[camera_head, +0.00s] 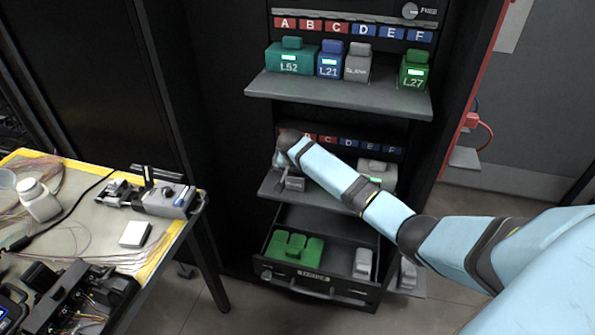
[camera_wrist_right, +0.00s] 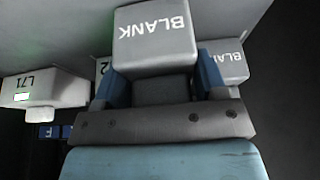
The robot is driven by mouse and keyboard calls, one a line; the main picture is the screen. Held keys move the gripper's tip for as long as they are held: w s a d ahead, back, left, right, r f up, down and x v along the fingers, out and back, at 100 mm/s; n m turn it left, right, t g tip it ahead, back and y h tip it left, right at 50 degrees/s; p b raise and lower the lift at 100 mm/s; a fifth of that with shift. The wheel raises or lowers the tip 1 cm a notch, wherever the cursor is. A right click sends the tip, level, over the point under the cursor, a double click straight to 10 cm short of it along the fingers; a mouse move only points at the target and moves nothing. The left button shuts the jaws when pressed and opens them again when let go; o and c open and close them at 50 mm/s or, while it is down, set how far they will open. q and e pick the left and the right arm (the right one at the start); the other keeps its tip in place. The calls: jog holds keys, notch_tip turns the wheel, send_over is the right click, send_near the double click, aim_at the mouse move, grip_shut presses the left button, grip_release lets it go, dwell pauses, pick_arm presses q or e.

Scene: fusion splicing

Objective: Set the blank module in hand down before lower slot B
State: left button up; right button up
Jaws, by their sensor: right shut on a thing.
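My right gripper (camera_wrist_right: 163,80) is shut on a grey blank module (camera_wrist_right: 155,38), with a blue finger on each side of it; its lettering reads upside down in the wrist view. In the head view my right gripper (camera_head: 281,160) is at the left part of the lower shelf (camera_head: 330,195), partly hidden by its own wrist. The lower label row (camera_head: 345,142) runs above this shelf; my arm covers part of it, and the B label is hard to make out. I cannot tell whether the held module touches the shelf. My left gripper is out of view.
A second blank module (camera_wrist_right: 233,62) is close beside the held one. Module L71 (camera_wrist_right: 40,90) stands apart on the other side. The upper shelf (camera_head: 340,92) holds several modules. An open drawer (camera_head: 330,262) juts out below. A cluttered workbench (camera_head: 105,225) is at left.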

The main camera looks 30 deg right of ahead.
jog(key=o, duration=1)
jog(key=shift+f, duration=0.15)
jog(key=shift+c, duration=0.2)
jog(key=p+v, duration=0.2)
jog(key=v, duration=1)
jog(key=s+a+f+n+t+y, duration=0.35)
jog(key=s+a+f+n, duration=0.35)
jog(key=s+a+f, duration=0.65)
jog(key=s+a+f+n+t+y, duration=0.1)
jog(key=s+a+n+t, duration=0.1)
jog(key=s, duration=0.8)
jog(key=s+a+f+n+t+y, duration=0.1)
jog(key=s+a, duration=0.4)
jog(key=s, duration=0.5)
jog(key=shift+s+a+f+n+t+y, duration=0.2)
jog(key=shift+s+n+t+y, duration=0.3)
jog(key=shift+n, duration=0.7)
